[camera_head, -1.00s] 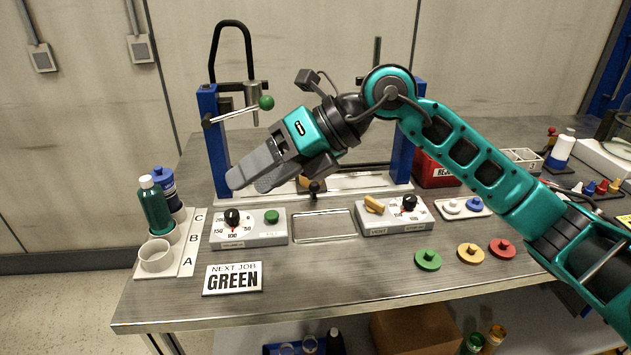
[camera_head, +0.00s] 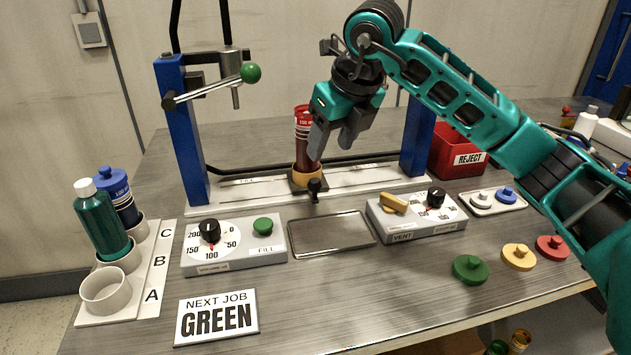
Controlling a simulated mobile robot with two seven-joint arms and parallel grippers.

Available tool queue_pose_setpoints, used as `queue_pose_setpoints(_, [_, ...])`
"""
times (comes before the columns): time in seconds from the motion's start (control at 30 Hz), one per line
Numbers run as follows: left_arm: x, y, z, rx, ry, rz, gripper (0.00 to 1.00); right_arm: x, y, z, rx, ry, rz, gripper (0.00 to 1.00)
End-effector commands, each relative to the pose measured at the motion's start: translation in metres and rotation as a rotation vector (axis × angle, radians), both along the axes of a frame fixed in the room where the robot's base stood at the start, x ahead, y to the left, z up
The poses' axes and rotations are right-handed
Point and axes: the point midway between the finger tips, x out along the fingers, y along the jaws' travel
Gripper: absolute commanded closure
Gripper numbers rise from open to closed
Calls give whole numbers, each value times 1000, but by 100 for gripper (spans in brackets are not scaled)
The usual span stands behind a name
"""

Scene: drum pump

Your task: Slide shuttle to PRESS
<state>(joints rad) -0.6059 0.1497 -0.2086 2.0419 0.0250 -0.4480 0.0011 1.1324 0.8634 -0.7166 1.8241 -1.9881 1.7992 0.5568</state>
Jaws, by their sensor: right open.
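The shuttle (camera_head: 306,179) is a dark block with a yellow ring and a black knob (camera_head: 313,187) at its front. It sits near the middle of a pale rail (camera_head: 352,183) between two blue posts. A red tube-like bottle (camera_head: 302,124) stands upright in the ring. My right gripper (camera_head: 331,149) is open and points down, just right of the bottle and above the shuttle. One finger overlaps the bottle in view; I cannot tell whether they touch. The rail's small labels are unreadable. My left gripper is not in view.
A lever with a green ball (camera_head: 250,73) hangs over the rail's left part. Fill (camera_head: 234,255) and vent (camera_head: 410,226) boxes flank an empty tray (camera_head: 331,234) in front. A red reject bin (camera_head: 452,150) stands right. Bottles stand in a rack (camera_head: 143,290) at left.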

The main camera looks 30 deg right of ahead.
Motion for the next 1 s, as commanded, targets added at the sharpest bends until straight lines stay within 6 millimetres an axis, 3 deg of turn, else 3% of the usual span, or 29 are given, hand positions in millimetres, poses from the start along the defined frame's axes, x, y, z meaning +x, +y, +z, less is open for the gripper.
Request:
queue_pose_setpoints(0.23, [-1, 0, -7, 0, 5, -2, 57, 19, 4, -53, 2, 6, 2, 44])
queue_pose_setpoints(0.5, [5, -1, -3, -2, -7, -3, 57, 36, 6, -88, 3, 1, 1, 44])
queue_pose_setpoints(0.93, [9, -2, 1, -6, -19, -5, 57, 39, 6, -96, 1, 0, 2, 44])
queue_pose_setpoints(1.0, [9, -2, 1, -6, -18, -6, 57, 39, 6, -96, 1, 0, 2, 51])
